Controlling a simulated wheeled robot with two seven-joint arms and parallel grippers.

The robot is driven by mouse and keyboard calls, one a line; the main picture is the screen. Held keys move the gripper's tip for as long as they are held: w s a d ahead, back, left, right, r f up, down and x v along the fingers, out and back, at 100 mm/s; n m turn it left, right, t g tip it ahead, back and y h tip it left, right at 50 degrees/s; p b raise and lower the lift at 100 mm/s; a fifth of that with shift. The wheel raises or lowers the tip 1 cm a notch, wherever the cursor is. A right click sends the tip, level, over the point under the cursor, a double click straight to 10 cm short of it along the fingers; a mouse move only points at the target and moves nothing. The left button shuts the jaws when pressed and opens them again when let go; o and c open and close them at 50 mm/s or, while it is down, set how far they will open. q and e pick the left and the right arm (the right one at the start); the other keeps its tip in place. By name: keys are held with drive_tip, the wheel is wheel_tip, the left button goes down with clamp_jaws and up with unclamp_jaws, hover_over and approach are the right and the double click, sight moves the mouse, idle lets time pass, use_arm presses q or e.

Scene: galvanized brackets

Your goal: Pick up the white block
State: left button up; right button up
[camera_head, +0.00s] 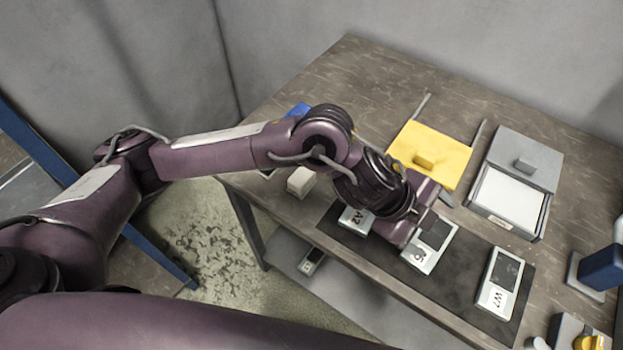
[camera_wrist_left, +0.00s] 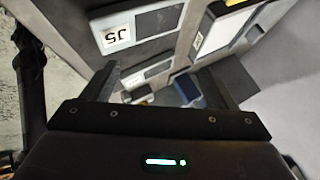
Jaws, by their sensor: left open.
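The white block (camera_head: 301,182) lies on the near left part of the workbench, just below my left forearm in the head view. My left gripper (camera_head: 428,212) is over the dark mat, well to the right of the block. In the left wrist view my left gripper (camera_wrist_left: 158,88) has its two fingers wide apart with nothing between them. The white block does not show in the wrist view. My right gripper is out of view.
A dark mat (camera_head: 462,283) holds several labelled grey devices, including one marked W7 (camera_head: 499,284). Behind stand a yellow-lidded box (camera_head: 447,150) and a grey-lidded box (camera_head: 520,160). A blue item (camera_head: 300,109) is partly hidden behind my arm. Blue-and-grey hardware (camera_head: 600,268) stands at right.

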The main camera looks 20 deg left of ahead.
sight(301, 175)
use_arm(q)
drive_tip(key=w+a+f+y, duration=0.1)
drive_tip(key=a, duration=0.3)
drive_tip(key=w+a+f+y, duration=0.1)
drive_tip(key=w+a+y, duration=0.1)
drive_tip(key=a, duration=0.2)
drive_tip(key=w+a+f+g+y, duration=0.1)
drive_tip(key=w+a+y, duration=0.1)
drive_tip(key=a, duration=0.3)
drive_tip(key=w+a+r+y, duration=0.1)
drive_tip(key=a, duration=0.2)
drive_tip(key=w+a+r+n+y, duration=0.1)
drive_tip(key=a, duration=0.3)
drive_tip(key=a+n+g+y, duration=0.1)
drive_tip(key=a, duration=0.3)
drive_tip(key=shift+w+a+r, duration=0.25)
drive_tip(key=shift+w+r, duration=0.15)
drive_tip(key=shift+a+y, duration=0.3)
drive_tip(key=f, duration=0.7)
drive_tip(key=shift+w+f+b, duration=0.2)
drive_tip(key=shift+f+b, duration=0.05)
drive_tip(key=shift+b, duration=0.1)
drive_tip(key=c, duration=1.1)
drive_tip(key=shift+r, duration=0.15)
wheel_tip(301, 175, up, 20)
drive_tip(key=shift+f+p, duration=0.1)
drive_tip(key=shift+p, duration=1.05)
